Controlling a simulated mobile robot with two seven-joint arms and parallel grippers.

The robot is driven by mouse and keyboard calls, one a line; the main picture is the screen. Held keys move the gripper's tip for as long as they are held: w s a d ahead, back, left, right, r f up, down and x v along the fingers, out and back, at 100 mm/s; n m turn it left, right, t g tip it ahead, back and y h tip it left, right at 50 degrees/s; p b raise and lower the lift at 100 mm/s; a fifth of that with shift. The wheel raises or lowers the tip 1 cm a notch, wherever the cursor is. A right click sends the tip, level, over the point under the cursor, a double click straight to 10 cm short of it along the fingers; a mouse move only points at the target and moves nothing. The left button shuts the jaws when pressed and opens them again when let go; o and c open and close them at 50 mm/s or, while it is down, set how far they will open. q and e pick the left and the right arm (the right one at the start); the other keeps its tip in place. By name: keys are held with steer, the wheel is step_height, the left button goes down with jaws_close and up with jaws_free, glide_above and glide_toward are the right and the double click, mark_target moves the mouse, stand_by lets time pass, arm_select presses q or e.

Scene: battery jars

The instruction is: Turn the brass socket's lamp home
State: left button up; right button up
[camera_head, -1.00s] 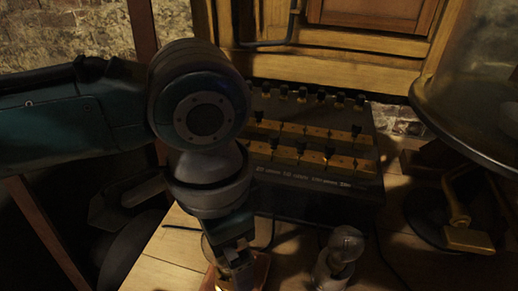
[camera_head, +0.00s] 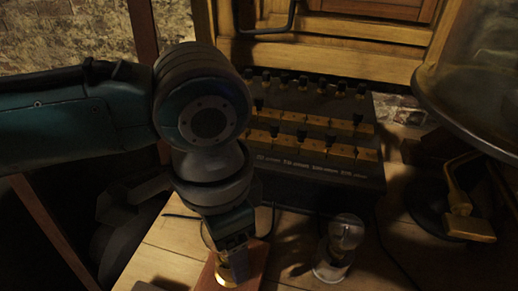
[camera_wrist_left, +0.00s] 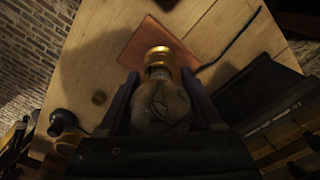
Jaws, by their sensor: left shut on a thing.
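In the left wrist view, my left gripper (camera_wrist_left: 160,98) has its two fingers on either side of a clear glass lamp (camera_wrist_left: 162,112) and is shut on it. The lamp's neck meets the brass socket (camera_wrist_left: 158,56), which stands on a reddish-brown base (camera_wrist_left: 133,48). I cannot tell how deep the lamp sits in the socket. In the head view, my left gripper (camera_head: 238,254) points down over the brass socket (camera_head: 226,276) and its base (camera_head: 254,262), and hides most of the lamp. My right gripper is not in view.
A second glass lamp (camera_head: 345,235) stands on a pale mount to the right. A black box (camera_head: 310,190) with rows of knobs and brass strips stands behind. A brass-fitted stand (camera_head: 468,225) is at the right.

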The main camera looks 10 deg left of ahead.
arm_select(q)
jaws_close()
steer(key=m+p, duration=0.1)
steer(key=m, duration=0.1)
steer(key=shift+r+m, duration=0.15)
steer(key=shift+m, duration=2.05)
steer(key=shift+m+p, duration=0.35)
steer(key=shift+m, duration=0.65)
steer(key=m, duration=0.3)
steer(key=shift+m, duration=0.7)
